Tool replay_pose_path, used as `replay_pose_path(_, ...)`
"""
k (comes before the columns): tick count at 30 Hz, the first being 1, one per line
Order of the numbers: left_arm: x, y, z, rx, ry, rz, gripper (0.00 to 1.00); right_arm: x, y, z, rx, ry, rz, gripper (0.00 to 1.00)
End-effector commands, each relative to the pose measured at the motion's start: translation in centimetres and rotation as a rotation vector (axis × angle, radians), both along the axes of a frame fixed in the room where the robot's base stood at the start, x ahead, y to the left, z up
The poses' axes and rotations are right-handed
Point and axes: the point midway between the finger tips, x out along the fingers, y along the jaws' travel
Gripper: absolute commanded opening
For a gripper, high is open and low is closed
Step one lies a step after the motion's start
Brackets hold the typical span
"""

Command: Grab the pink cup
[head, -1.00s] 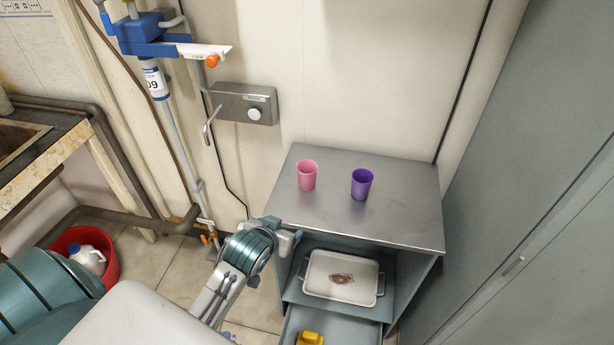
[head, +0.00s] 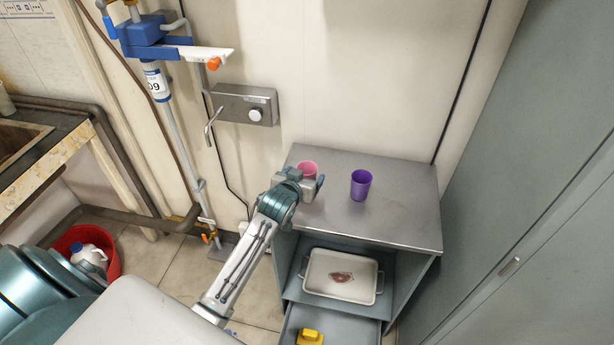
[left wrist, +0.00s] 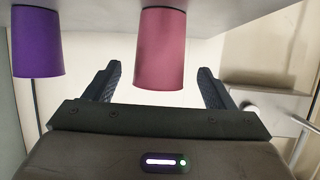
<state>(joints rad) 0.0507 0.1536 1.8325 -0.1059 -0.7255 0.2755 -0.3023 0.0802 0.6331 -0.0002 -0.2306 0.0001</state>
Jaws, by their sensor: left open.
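The pink cup (head: 308,168) stands upright on the left part of the metal cabinet top. My left gripper (head: 303,184) is at the cup's near side and hides its lower part in the head view. In the left wrist view the picture is upside down, and the pink cup (left wrist: 160,50) shows between the two dark fingers of the open left gripper (left wrist: 154,82). My right gripper does not show.
A purple cup (head: 361,185) stands to the right on the cabinet top (head: 400,205); it also shows in the left wrist view (left wrist: 37,42). A white tray (head: 322,290) sits on the shelf below. The wall is behind. The cabinet top's right part is clear.

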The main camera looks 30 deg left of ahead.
Motion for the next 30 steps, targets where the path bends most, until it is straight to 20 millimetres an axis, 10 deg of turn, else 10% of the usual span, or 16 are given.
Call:
replay_pose_path(15, 2.7, 0.3, -1.2, 0.000, 0.001, 0.000, 0.77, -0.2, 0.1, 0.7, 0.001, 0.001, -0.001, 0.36)
replay_pose_path(23, 2.7, 0.3, -1.2, 0.000, 0.001, 0.000, 0.30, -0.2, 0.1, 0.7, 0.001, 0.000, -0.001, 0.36)
replay_pose_path(30, 2.7, 0.3, -1.2, 0.000, 0.001, 0.000, 0.29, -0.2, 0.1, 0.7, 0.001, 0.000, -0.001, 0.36)
